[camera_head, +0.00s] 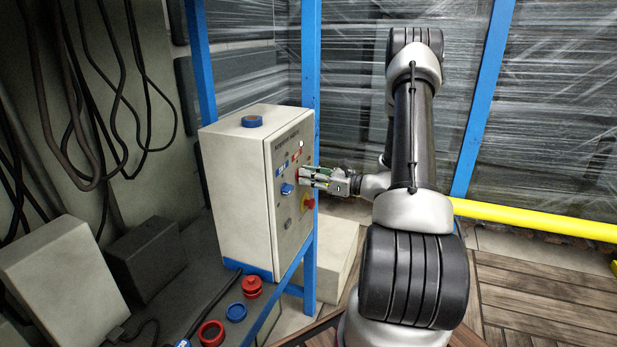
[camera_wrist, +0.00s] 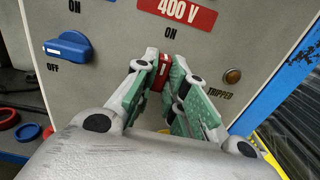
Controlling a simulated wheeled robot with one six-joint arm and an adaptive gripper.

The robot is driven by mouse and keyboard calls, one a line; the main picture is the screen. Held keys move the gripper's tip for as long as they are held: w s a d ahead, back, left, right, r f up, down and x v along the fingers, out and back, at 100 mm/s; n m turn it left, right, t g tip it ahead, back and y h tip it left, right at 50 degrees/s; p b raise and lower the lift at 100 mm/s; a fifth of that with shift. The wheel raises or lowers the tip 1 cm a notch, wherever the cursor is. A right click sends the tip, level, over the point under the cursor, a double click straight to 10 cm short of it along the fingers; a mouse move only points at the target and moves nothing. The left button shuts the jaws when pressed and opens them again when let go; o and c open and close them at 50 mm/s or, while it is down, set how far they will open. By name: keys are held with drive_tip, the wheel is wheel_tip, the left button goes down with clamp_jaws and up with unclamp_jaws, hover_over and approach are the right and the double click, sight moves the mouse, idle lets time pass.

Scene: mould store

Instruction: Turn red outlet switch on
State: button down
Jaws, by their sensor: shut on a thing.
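A grey control box (camera_head: 240,200) stands on the shelf, and its panel (camera_wrist: 240,40) fills much of the wrist view. The red outlet switch (camera_wrist: 160,75) sits below a red "400 V" label (camera_wrist: 178,10) and an "ON" mark. My gripper (camera_wrist: 162,78) is at the panel with its green-padded fingers shut on the red switch, one on each side. The fingers hide much of the switch, including any mark beside it. The visible red part stands roughly upright, tilted slightly. In the head view my gripper (camera_head: 304,176) meets the panel's front.
A blue switch (camera_wrist: 68,47) left of the red one points toward "OFF". A "TRIPPED" lamp (camera_wrist: 232,76) is at the right. A red-and-yellow stop button (camera_head: 308,202) is close below my gripper. Blue posts (camera_head: 310,60) stand beside the box; loose red and blue caps (camera_head: 236,312) lie in front.

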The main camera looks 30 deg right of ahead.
drive_tip(key=c, duration=1.5)
unclamp_jaws()
drive_tip(key=shift+o, duration=0.2)
drive_tip(key=shift+d, duration=0.1)
drive_tip(key=v, duration=1.2)
